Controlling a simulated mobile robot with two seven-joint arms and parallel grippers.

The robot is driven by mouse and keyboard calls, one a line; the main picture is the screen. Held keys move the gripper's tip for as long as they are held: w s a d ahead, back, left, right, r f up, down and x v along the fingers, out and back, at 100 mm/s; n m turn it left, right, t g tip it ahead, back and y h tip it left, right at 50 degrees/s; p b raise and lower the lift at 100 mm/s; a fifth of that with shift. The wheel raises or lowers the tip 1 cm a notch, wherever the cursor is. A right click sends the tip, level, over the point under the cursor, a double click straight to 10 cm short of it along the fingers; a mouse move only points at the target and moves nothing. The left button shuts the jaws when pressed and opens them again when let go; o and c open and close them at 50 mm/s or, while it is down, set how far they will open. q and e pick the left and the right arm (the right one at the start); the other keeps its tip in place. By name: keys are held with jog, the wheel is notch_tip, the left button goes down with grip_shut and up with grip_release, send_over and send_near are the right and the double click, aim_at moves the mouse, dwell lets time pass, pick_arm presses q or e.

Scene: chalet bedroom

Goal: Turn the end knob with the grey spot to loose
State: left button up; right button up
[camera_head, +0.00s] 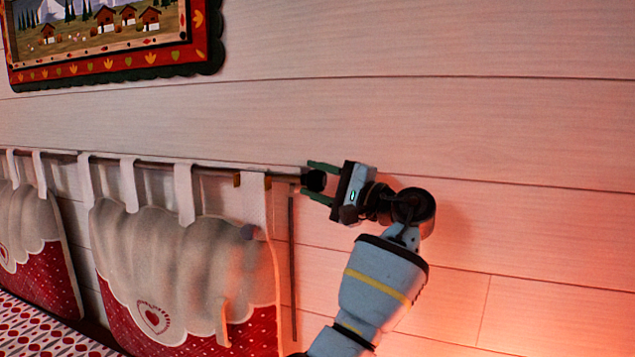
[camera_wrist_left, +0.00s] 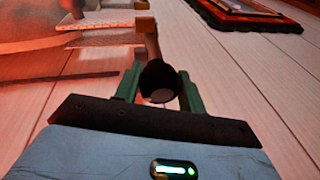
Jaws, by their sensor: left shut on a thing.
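A dark round end knob (camera_head: 314,181) sits at the right end of a thin rail (camera_head: 150,163) on the plank wall. In the left wrist view the knob (camera_wrist_left: 152,76) faces me, and a paler greyish round spot (camera_wrist_left: 162,96) shows on its end face. My left gripper (camera_head: 308,178) has its green fingers on either side of the knob, shut on it. Its fingers also flank the knob in the left wrist view (camera_wrist_left: 160,72). How far the knob is turned cannot be told. My right gripper is not in view.
Fabric panels with white scalloped tops and red lower parts (camera_head: 180,250) hang from the rail by loops. A small brass-coloured bracket (camera_head: 237,180) holds the rail. A framed picture (camera_head: 110,65) hangs above. A patterned red and white cover (camera_head: 40,330) lies below. The wall at right is bare.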

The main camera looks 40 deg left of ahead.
aim_at(324, 184)
pick_arm(q)
jog(key=o, duration=1)
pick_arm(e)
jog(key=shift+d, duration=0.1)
pick_arm(q)
jog(key=d, duration=0.2)
jog(key=d+f+b, duration=0.1)
jog(key=d, duration=0.4)
jog(key=shift+w+f, duration=0.2)
jog(key=shift+w, duration=0.15)
jog(key=shift+d, duration=0.4)
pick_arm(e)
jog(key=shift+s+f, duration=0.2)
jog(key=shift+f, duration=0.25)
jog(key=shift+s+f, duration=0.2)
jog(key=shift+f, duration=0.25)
